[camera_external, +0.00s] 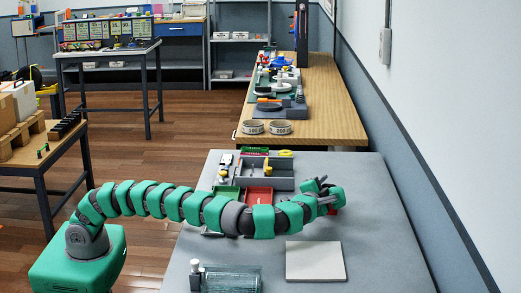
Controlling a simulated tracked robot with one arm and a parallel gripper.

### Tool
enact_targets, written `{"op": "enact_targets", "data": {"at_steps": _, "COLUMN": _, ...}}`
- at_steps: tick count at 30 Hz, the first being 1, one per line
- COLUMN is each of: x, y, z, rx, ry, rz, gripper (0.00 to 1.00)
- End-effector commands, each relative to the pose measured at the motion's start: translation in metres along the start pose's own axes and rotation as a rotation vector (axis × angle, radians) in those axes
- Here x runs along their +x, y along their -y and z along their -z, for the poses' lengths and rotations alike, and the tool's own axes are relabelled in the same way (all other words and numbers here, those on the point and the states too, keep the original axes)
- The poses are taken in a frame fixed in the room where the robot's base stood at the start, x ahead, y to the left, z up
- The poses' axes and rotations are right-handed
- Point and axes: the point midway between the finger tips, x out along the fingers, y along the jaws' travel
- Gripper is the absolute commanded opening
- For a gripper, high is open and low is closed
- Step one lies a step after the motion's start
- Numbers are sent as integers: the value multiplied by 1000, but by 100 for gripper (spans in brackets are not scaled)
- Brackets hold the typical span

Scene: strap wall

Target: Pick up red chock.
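My green and grey arm reaches from the left across the grey table. My gripper (330,193) is low over the right part of that table. A small red object (339,199), which may be the red chock, shows at the far side of my gripper, mostly hidden behind the fingers. I cannot tell whether the fingers hold it, touch it or are only beside it. Its shape is not clear at this size.
A red tray (259,195) and a green tray (227,193) lie behind my arm, near a grey organizer (268,181). A pale square plate (315,261) and a clear greenish case (232,279) lie in front. The wall (420,110) runs along the right.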

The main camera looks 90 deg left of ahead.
Motion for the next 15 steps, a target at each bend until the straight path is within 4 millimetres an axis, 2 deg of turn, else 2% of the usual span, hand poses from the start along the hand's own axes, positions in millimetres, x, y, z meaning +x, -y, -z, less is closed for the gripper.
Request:
{"op": "enact_targets", "data": {"at_steps": 1, "x": 0, "y": 0, "z": 0, "rx": 0, "ry": 0, "rz": 0, "gripper": 38}}
{"op": "enact_targets", "data": {"at_steps": 5, "x": 0, "y": 0, "z": 0, "rx": 0, "ry": 0, "rz": 0, "gripper": 2}}
{"op": "enact_targets", "data": {"at_steps": 15, "x": 0, "y": 0, "z": -1, "rx": 2, "ry": 2, "rz": 0, "gripper": 0}}
